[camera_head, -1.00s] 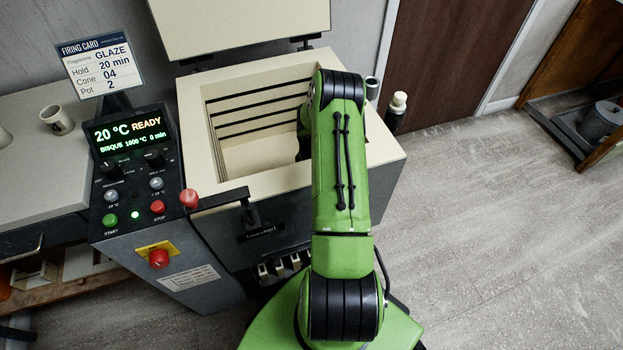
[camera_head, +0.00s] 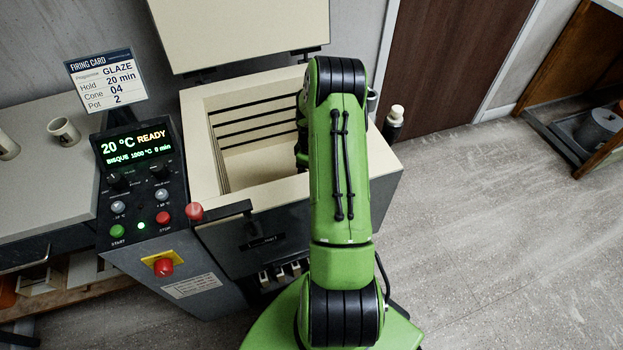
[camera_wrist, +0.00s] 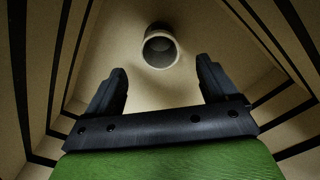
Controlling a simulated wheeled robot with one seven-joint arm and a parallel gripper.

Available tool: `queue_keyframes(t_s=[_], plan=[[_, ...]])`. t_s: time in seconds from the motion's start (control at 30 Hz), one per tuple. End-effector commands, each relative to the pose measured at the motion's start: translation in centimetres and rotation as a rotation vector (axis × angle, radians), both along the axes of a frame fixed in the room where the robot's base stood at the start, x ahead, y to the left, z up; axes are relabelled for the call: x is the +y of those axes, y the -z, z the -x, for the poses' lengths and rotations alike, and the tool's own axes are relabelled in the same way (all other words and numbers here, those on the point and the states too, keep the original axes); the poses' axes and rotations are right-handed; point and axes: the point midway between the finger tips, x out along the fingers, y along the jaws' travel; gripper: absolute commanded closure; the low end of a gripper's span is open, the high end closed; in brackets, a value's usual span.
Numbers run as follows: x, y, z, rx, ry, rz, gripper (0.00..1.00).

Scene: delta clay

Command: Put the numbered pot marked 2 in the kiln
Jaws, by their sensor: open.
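The kiln (camera_head: 195,130) stands open, with its lid (camera_head: 240,35) raised behind it. A pale pot (camera_wrist: 160,48) is inside the kiln, on the floor as far as I can tell, with its round dark mouth facing the wrist camera. I cannot see a number on it. My gripper (camera_wrist: 162,75) is open inside the kiln chamber, its two fingers apart and empty. The pot shows beyond the fingertips, clear of them. In the head view my arm hides most of the gripper.
The control panel (camera_head: 135,150) reads 20 °C READY, BISQUE 1000 °C 0 min. The firing card (camera_head: 107,82) reads GLAZE, 20 min, Cone 04, Pot 2. A cup-like pot (camera_head: 64,131) stands on the left counter (camera_head: 30,185). A pale-topped bottle (camera_head: 393,122) stands right of the kiln.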

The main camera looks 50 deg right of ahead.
Motion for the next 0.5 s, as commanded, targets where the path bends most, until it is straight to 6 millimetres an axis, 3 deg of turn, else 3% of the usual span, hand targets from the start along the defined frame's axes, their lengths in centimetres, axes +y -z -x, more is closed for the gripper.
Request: queue_keyframes(t_s=[0.03, 0.27, 0.37, 0.5], plan=[[0.0, -1.3, 0.0, 0.0, -0.001, 0.001, 0.13], [0.5, -4.3, -0.5, -0.008, -0.001, 0.01, 0.13], [2.8, -8.8, -1.7, -0.037, 0.007, 0.045, 0.13], [8.4, -17.1, -2.4, -0.103, 0.045, 0.094, 0.13]])
